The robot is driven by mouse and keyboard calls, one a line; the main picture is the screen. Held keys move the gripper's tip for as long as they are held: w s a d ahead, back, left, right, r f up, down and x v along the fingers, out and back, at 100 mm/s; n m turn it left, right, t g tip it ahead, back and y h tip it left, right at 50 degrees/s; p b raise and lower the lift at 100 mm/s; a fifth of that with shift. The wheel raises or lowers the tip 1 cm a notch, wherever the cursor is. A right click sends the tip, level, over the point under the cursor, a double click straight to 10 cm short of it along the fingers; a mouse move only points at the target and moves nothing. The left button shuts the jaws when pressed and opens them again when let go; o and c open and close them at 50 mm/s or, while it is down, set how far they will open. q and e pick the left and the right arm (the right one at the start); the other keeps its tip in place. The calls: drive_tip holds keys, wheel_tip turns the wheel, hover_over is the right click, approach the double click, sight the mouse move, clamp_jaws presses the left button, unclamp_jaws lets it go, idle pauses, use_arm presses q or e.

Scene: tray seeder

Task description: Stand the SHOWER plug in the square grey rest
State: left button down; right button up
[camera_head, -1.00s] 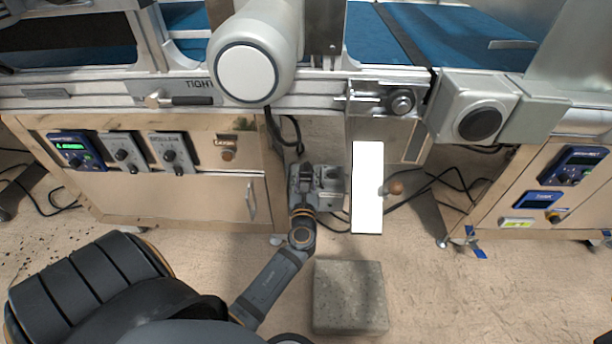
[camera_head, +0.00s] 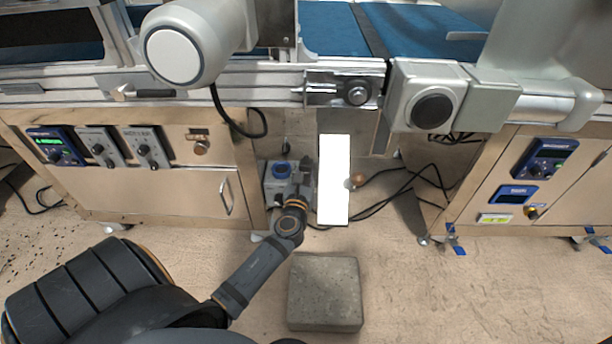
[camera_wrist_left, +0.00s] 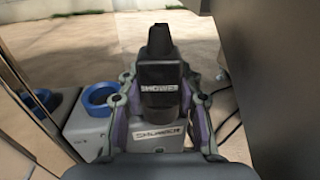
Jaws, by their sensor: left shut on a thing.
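The SHOWER plug (camera_wrist_left: 158,80) is black with a white SHOWER label. It stands roughly upright between the fingers of my left gripper (camera_wrist_left: 160,92), which is shut on it. In the head view my left gripper (camera_head: 302,178) is over the right part of a small grey box (camera_head: 272,194). The box has a blue ring (camera_head: 281,169) on its top left. In the left wrist view the box (camera_wrist_left: 84,124) carries a label below the plug. The plug hides the box top behind it, so I cannot tell the square rest or any contact. My right gripper is not in view.
A bright white panel (camera_head: 334,180) stands just right of my gripper. Cabinets with controls (camera_head: 130,185) (camera_head: 530,185) flank the gap. A concrete block (camera_head: 325,292) lies on the floor in front. Black cables (camera_head: 400,190) run at the right.

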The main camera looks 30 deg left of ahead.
use_arm(q)
drive_tip(key=x, duration=0.3)
drive_tip(key=shift+w+a+b, duration=0.25)
drive_tip(key=shift+a+b, duration=0.05)
drive_tip(key=shift+a, duration=0.1)
drive_tip(key=shift+x, duration=1.45)
drive_tip(key=shift+s+a+f+b, duration=0.1)
drive_tip(key=shift+s+f+b, duration=0.05)
drive_tip(key=shift+f+b, duration=1.35)
drive_tip(key=c, duration=0.8)
unclamp_jaws()
drive_tip(key=shift+f, duration=0.1)
drive_tip(key=v, duration=1.2)
